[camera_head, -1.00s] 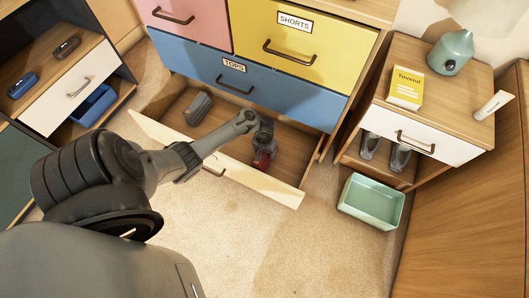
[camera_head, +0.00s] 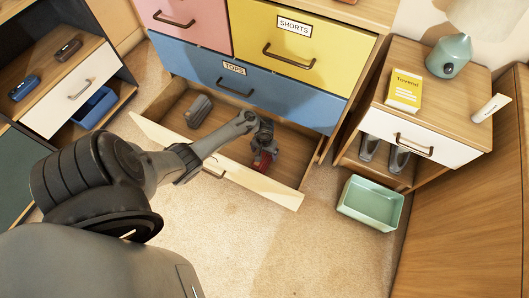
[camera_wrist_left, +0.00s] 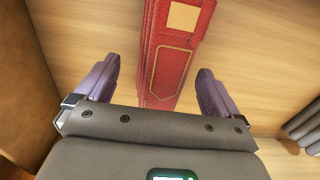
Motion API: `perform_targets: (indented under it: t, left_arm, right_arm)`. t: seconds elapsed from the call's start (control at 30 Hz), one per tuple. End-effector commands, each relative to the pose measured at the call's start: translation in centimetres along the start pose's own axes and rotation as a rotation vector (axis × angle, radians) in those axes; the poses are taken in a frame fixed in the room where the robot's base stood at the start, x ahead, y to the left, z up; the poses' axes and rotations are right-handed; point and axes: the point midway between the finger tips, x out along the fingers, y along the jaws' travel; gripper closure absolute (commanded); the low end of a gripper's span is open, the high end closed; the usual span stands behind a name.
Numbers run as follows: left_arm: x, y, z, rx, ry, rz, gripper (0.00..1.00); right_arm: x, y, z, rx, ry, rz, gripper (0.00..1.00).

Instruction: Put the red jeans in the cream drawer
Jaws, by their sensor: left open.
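The cream drawer (camera_head: 262,184) is the lowest one of the dresser and is pulled open, showing its wooden floor. The red jeans (camera_head: 263,161) are in the right part of this drawer, mostly hidden by my gripper in the head view. In the left wrist view the folded red jeans (camera_wrist_left: 170,75), with a tan patch, are against the drawer's wooden floor. My left gripper (camera_head: 265,152) reaches down into the drawer over them. Its two purple fingers are open, one on each side of the jeans, with gaps visible on both sides. My right gripper is not in view.
A dark grey folded item (camera_head: 199,110) lies in the left part of the drawer. The blue TOPS drawer (camera_head: 250,90) is shut just above. A green bin (camera_head: 371,203) stands on the carpet to the right, below a nightstand (camera_head: 440,95). The carpet in front is clear.

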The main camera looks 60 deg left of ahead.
Motion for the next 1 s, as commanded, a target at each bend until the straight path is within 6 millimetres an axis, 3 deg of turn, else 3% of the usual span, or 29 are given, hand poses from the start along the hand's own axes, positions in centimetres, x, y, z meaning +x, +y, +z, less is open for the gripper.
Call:
perform_targets:
  t: [0.5,0.83,1.0]
  left_arm:
    - [-8.8,0.0,0.0,0.000,0.000,0.001,0.04]
    - [-11.1,0.2,0.2,0.020,0.010,-0.007,0.04]
    - [-12.0,1.5,1.4,0.142,0.072,-0.053,0.04]
  right_arm:
    - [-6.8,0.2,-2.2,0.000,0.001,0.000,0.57]
    - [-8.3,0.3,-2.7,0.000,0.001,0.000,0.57]
    - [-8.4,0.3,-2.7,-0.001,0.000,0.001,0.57]
